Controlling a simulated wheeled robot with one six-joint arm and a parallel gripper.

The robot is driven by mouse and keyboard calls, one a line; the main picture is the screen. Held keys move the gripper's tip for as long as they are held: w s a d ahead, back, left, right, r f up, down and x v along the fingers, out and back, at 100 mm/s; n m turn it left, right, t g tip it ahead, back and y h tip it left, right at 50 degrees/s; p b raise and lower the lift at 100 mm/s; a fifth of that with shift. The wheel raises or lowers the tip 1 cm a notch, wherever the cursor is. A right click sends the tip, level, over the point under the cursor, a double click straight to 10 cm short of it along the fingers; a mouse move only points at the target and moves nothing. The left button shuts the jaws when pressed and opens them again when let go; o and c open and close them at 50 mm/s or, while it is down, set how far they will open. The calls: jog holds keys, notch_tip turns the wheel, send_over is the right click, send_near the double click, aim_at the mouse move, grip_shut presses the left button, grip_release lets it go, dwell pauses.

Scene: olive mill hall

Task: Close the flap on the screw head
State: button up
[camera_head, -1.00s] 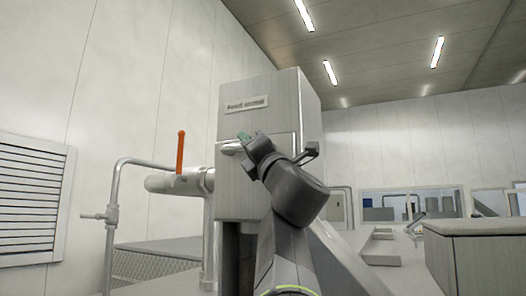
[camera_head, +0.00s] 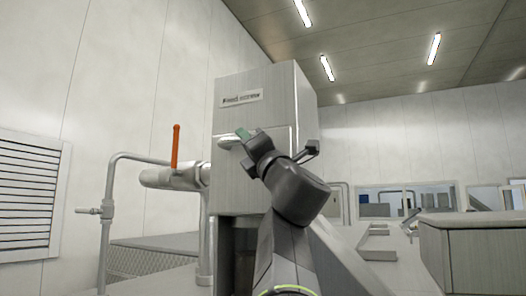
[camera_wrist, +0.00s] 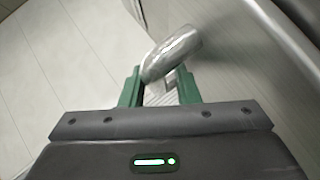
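The screw head is a tall grey metal box (camera_head: 236,184) in the middle of the head view, with a nameplate (camera_head: 240,98) on its front. Its flap (camera_head: 284,137) seems to be the bright-edged panel below the plate, partly hidden behind my arm; its angle is unclear. A rounded metal handle (camera_head: 228,141) stands out at the panel's left. In the wrist view, the handle (camera_wrist: 172,54) lies slantwise at the tips of my green fingers. My gripper (camera_head: 243,134) is at the handle. Its two fingers (camera_wrist: 159,80) stand apart; contact with the handle is unclear.
An upright orange lever (camera_head: 176,147) sits on a pipe (camera_head: 172,178) left of the box. A thinner pipe (camera_head: 108,190) and a louvred wall panel (camera_head: 28,195) are farther left. A grey block (camera_head: 475,255) stands at the right.

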jog(key=b+v, duration=0.4)
jog(key=v, duration=0.8)
jog(key=shift+s+f, duration=0.25)
jog(key=shift+s, duration=0.05)
jog(key=shift+r, duration=0.1)
jog(key=p+x, duration=0.4)
jog(key=x, duration=0.9)
jog(key=shift+d+r+p, duration=0.1)
jog(key=shift+p, duration=0.25)
jog(key=shift+w+r, duration=0.15)
jog(key=shift+w, duration=0.1)
